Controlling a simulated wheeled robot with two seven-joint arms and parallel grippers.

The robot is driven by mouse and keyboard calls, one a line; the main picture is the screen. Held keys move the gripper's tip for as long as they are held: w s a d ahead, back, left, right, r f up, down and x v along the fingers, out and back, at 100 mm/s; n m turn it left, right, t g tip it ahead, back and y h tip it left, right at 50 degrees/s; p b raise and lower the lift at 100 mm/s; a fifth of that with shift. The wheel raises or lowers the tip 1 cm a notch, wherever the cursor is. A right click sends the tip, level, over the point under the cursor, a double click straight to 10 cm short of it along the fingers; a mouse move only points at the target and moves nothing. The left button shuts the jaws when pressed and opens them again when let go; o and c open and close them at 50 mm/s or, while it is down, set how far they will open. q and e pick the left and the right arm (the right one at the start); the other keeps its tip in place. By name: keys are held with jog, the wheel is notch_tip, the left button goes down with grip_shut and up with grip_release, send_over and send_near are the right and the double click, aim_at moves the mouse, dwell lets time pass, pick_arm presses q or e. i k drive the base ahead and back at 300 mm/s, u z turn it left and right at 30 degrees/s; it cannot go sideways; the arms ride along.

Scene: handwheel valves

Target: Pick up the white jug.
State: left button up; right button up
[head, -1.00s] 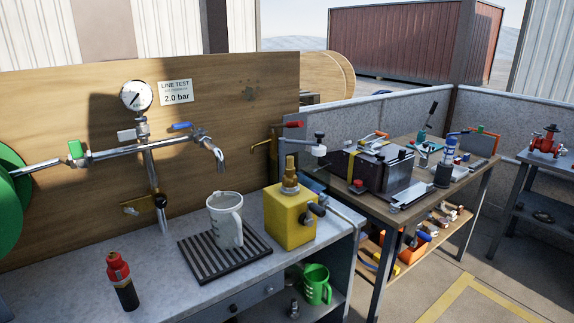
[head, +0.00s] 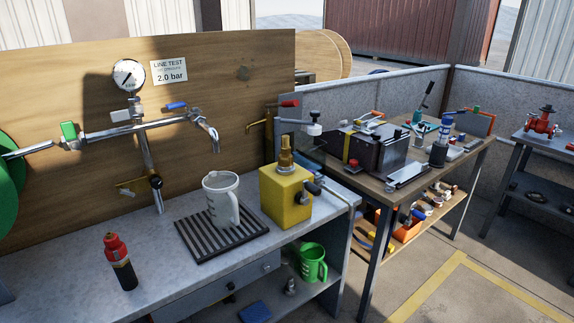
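The white jug (head: 221,201) stands upright on a dark slatted drip tray (head: 207,249) on the grey bench. Its handle is on the right side, and its mouth faces up below the spout of a pipe tap (head: 211,138). Neither of my grippers shows in the head view. Nothing is touching the jug except the tray under it.
A yellow box with a brass fitting (head: 286,194) stands close to the jug's right. A red and black bottle (head: 120,262) stands at the front left. A green jug (head: 313,262) is on the lower shelf. The bench (head: 75,268) is clear around the bottle.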

aim_at(225, 203)
jog(key=k, duration=0.25)
jog(key=z, duration=0.2)
jog(key=i, duration=1)
jog(key=u, duration=0.9)
